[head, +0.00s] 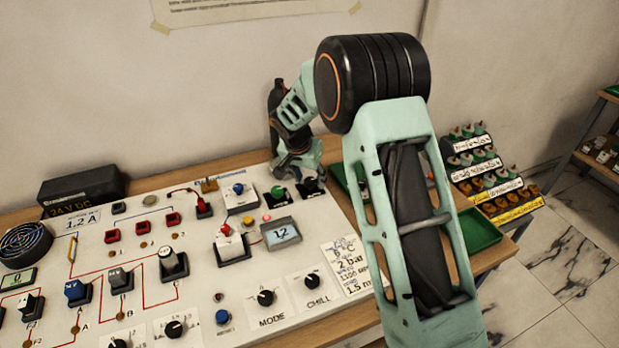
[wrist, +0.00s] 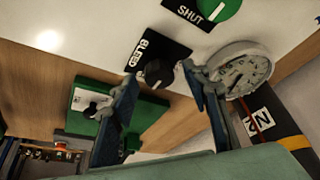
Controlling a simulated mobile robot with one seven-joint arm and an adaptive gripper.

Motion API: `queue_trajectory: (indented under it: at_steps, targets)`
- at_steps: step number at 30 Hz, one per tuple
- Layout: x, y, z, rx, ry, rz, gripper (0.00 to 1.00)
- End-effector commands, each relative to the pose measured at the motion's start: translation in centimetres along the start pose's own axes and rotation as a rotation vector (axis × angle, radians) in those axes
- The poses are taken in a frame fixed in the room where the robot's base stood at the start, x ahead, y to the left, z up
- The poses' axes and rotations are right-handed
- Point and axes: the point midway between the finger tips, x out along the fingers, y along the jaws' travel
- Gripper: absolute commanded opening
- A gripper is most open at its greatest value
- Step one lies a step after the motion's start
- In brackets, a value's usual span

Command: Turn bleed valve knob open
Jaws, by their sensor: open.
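The bleed valve knob (wrist: 157,73) is black with a white pointer mark and sits on a black plate lettered BLEED (wrist: 138,50) near the panel's edge. My gripper (wrist: 158,76) is open, with one finger on either side of the knob in the wrist view. I cannot tell whether either fingertip touches it. In the head view my gripper (head: 298,168) is low over the back right corner of the panel, and it partly hides the bleed knob (head: 313,185).
A green knob (wrist: 220,8) marked SHUT is beside the bleed plate. A round dial gauge (wrist: 241,68) is close by my right finger. The panel (head: 200,276) carries several other knobs and switches. A green tray (head: 480,230) and a rack of bottles (head: 485,170) stand to the right.

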Motion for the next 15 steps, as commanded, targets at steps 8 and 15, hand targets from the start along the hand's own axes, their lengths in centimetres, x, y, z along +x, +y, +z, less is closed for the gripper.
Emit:
queue_trajectory:
  at_steps: [8, 15]
  targets:
    - [-0.03, 0.01, 0.01, 0.000, 0.000, 0.000, 0.16]
    - [-0.03, 0.02, 0.01, -0.002, 0.000, 0.000, 0.01]
